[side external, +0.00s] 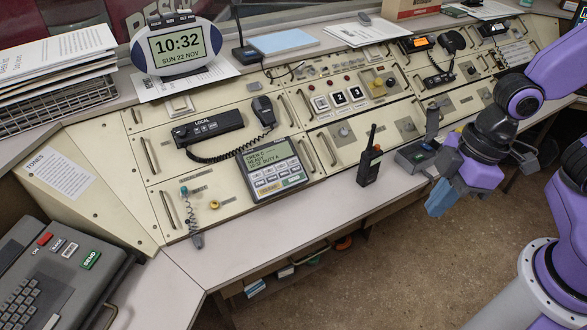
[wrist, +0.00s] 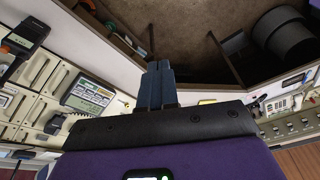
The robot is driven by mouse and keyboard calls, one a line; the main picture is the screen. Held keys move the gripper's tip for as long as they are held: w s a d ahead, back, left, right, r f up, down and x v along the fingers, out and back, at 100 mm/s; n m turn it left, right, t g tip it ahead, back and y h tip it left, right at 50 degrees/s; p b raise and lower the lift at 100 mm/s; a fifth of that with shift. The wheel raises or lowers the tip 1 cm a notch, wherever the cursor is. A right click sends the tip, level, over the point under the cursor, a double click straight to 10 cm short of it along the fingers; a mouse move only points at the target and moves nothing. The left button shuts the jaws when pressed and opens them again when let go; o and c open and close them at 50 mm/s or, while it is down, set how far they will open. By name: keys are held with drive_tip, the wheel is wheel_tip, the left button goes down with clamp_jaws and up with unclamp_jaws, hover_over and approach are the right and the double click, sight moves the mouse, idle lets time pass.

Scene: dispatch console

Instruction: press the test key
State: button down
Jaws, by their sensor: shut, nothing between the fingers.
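I cannot make out a key labelled test in either view. A grey terminal (side external: 270,167) with a greenish screen and several rows of keys lies on the sloped panel in the side view; its small key labels are unreadable. A small grey box (side external: 410,160) with a raised lid and coloured parts inside sits at the desk's front edge, left of my gripper. My gripper (side external: 437,203) has blue fingers, shut and empty, pointing down beside the desk edge over the floor. In the wrist view the fingers (wrist: 158,85) are together, and nothing touches their tips.
A black walkie-talkie (side external: 369,163) stands upright on the front ledge. A handset (side external: 263,111) with a coiled cord lies on the panel. The ledge left of the walkie-talkie is clear.

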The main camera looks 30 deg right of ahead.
sight(296, 169)
drive_tip(key=w+a+f+m+t+y, duration=0.1)
drive_tip(key=w+a+f+t+y, duration=0.15)
drive_tip(key=w+a, duration=0.45)
drive_tip(key=w+a+f+t+y, duration=0.1)
drive_tip(key=w+a+f+t, duration=0.3)
drive_tip(key=w, duration=0.7)
drive_tip(key=w+d+f+t+h, duration=0.2)
drive_tip(key=w+d+t, duration=0.1)
drive_tip(key=w, duration=0.3)
drive_tip(key=w+d+f+t+h, duration=0.2)
drive_tip(key=w+d+f+t, duration=0.1)
drive_tip(key=w+t, duration=0.2)
drive_tip(key=shift+w+f, duration=0.15)
drive_tip(key=shift+w, duration=0.35)
drive_tip(key=shift+w+f, duration=0.1)
drive_tip(key=shift+w+a+f, duration=0.1)
drive_tip(key=shift+w+f, duration=0.65)
drive_tip(key=shift+f, duration=0.45)
drive_tip(key=shift+w+d+f, duration=0.1)
drive_tip(key=shift+w+f, duration=0.7)
drive_tip(key=shift+f, duration=0.4)
drive_tip(key=shift+w+a+f, duration=0.1)
drive_tip(key=shift+w+f, duration=0.65)
drive_tip(key=shift+f, duration=0.45)
drive_tip(key=shift+w+f, duration=0.1)
drive_tip(key=shift+f, duration=0.05)
